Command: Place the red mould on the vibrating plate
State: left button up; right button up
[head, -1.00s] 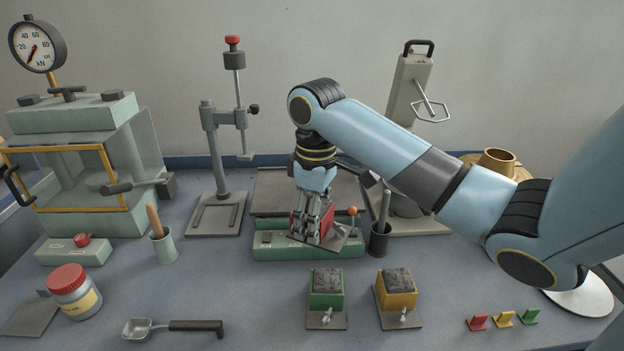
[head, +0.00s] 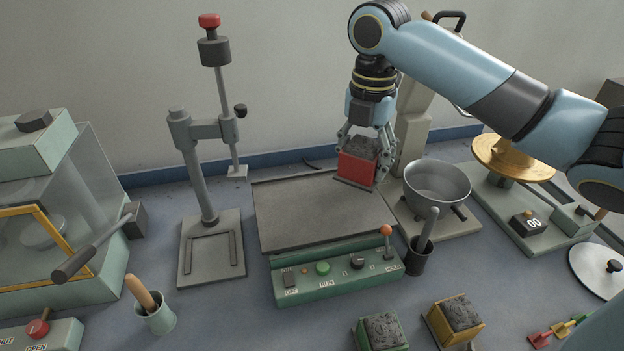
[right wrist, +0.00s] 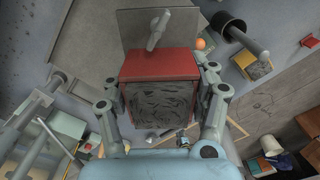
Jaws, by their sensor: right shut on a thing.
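The red mould (head: 354,169), filled with a dark grey mix, is held by my right gripper (head: 371,150), which is shut on it. In the head view it is over the right back corner of the flat grey vibrating plate (head: 310,215); I cannot tell whether it touches. The plate sits behind a green control box (head: 340,270) with buttons and an orange-knobbed lever. In the right wrist view the red mould (right wrist: 160,65) is between the fingers (right wrist: 165,105), its base plate and clamp showing. My left gripper is not in view.
A mixing bowl (head: 437,185) stands right of the plate, and a dark cup with a tool (head: 418,260) is at its front right. A stand with a red knob (head: 212,250) is to the left. Green (head: 383,332) and yellow (head: 456,316) moulds stand in front.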

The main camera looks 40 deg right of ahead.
aim_at(304, 209)
jog(key=w+a+f, duration=0.3)
jog(key=w+a, duration=0.1)
jog(key=w, duration=0.1)
jog(key=w+a+f, duration=0.2)
jog(key=shift+w+a+f, duration=0.25)
jog(key=shift+w+f, duration=0.1)
jog(key=shift+w, duration=0.05)
jog(key=shift+w+a+f, duration=0.15)
jog(key=shift+w, duration=0.05)
jog(key=shift+f, duration=0.2)
notch_tip(304, 209, down, 3)
jog(key=shift+f, duration=0.15)
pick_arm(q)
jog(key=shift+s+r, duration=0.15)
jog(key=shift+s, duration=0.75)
pick_arm(e)
jog(key=shift+f, duration=0.25)
jog(key=shift+f, duration=0.1)
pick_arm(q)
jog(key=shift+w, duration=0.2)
pick_arm(e)
jog(key=o, duration=1.7)
